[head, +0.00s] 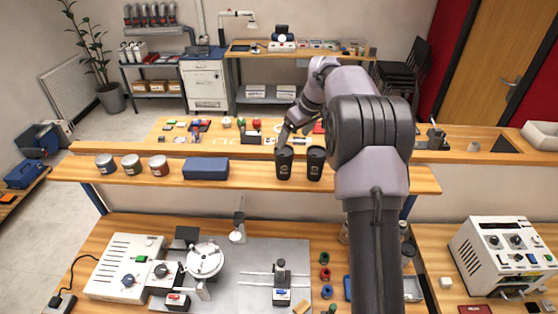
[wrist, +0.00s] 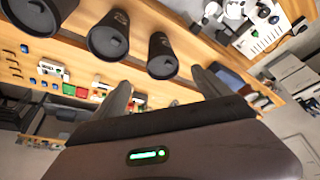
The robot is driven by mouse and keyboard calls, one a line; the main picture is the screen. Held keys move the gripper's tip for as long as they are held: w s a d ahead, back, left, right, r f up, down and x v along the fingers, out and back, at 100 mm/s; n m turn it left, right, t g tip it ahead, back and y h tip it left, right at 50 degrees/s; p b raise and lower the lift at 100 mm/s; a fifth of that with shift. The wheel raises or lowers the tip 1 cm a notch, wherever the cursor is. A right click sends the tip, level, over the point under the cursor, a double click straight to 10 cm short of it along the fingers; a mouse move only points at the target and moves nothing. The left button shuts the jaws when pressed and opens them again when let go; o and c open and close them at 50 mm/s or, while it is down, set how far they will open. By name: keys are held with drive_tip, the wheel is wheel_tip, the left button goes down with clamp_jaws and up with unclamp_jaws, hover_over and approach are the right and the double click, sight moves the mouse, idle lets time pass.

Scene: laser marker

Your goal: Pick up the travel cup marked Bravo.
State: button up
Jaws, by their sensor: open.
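Dark travel cups with lids stand upright in a row on the wooden shelf (head: 240,181). In the head view I see a left cup (head: 284,164) and, just right of it, a second cup (head: 316,163). The wrist view shows three cups: one at the top left corner (wrist: 34,17), one in the middle (wrist: 109,37) and one nearer my fingers (wrist: 162,57). Faint marks show on the cups, but I cannot read which is Bravo. My gripper (head: 284,136) is open and empty, above and close to the left cup in the head view.
Behind is a bench with small parts (head: 195,126). My arm hides the shelf right of the second cup.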

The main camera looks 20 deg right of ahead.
sight(286, 151)
drive_tip(key=x, duration=0.3)
drive_tip(key=p+x, duration=0.1)
drive_tip(key=x, duration=0.5)
drive_tip(key=shift+a+p, duration=0.3)
drive_tip(key=shift+w+f, duration=0.25)
drive_tip(key=shift+f, duration=0.2)
drive_tip(key=shift+s+r, duration=0.1)
drive_tip(key=shift+s, duration=0.05)
drive_tip(key=shift+c, duration=1.2)
drive_tip(key=c, duration=0.7)
